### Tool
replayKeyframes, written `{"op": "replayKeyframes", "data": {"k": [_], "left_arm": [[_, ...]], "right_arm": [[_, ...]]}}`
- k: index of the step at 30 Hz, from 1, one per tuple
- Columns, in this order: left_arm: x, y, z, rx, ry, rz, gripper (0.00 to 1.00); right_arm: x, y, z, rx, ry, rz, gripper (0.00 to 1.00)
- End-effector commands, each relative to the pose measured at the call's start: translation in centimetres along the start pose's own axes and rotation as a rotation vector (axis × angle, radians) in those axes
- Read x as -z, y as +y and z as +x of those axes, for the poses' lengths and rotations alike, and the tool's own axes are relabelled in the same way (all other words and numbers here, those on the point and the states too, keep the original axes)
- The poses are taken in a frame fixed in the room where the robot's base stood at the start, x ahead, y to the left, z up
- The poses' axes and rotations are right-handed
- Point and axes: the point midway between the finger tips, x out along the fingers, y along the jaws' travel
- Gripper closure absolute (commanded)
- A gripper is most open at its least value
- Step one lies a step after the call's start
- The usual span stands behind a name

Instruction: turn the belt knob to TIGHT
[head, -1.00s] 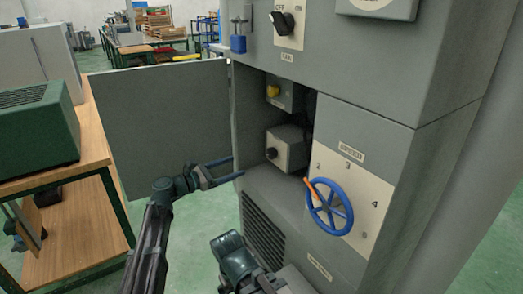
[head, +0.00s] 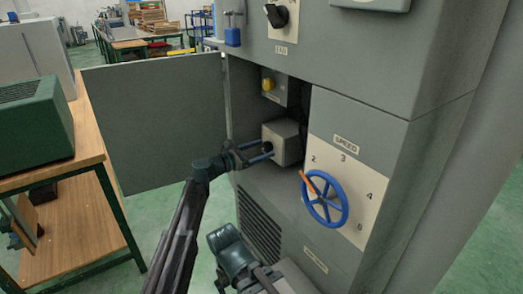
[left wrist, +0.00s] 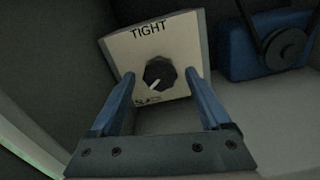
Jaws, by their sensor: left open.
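The belt knob (left wrist: 160,73) is a black round knob on the pale face of a small grey box (head: 287,143) inside the open cabinet. TIGHT is printed above it in the left wrist view. Its white pointer points down and left, toward a partly hidden label at the bottom. My left gripper (head: 268,152) reaches into the cabinet at this box. In the left wrist view its blue fingers (left wrist: 160,76) are open, one on either side of the knob; I cannot tell whether they touch it.
The cabinet door (head: 155,120) stands open at the left. A blue SPEED handwheel (head: 325,199) with an orange handle is right of the opening. A yellow knob (head: 267,84) is above the box. A blue motor with a pulley (left wrist: 262,45) lies behind at the right.

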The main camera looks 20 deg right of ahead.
Motion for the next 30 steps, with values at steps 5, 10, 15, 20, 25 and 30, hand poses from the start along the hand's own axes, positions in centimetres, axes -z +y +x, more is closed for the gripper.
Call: {"op": "replayKeyframes", "data": {"k": [5,10,15,20,25,30], "left_arm": [[0.0,0.0,0.24,0.0,0.0,0.0,0.19],[0.0,-0.01,0.21,0.0,0.0,0.0,0.23],[0.0,0.0,0.19,0.0,0.0,0.0,0.53],[0.0,0.0,0.18,0.0,0.0,0.0,0.82],[0.0,-0.01,0.18,0.0,0.0,0.0,1.0],[0.0,-0.01,0.17,0.0,0.0,0.02,1.0]], "right_arm": [[0.0,0.0,0.0,0.0,0.0,0.0,0.01],[0.0,0.0,0.0,0.0,0.0,0.0,0.01],[0.0,0.0,0.0,0.0,0.0,0.0,0.01],[0.0,0.0,0.0,0.0,0.0,0.0,0.01],[0.0,0.0,0.0,0.0,0.0,0.0,0.01],[0.0,0.0,0.0,0.0,0.0,0.0,0.01]]}}
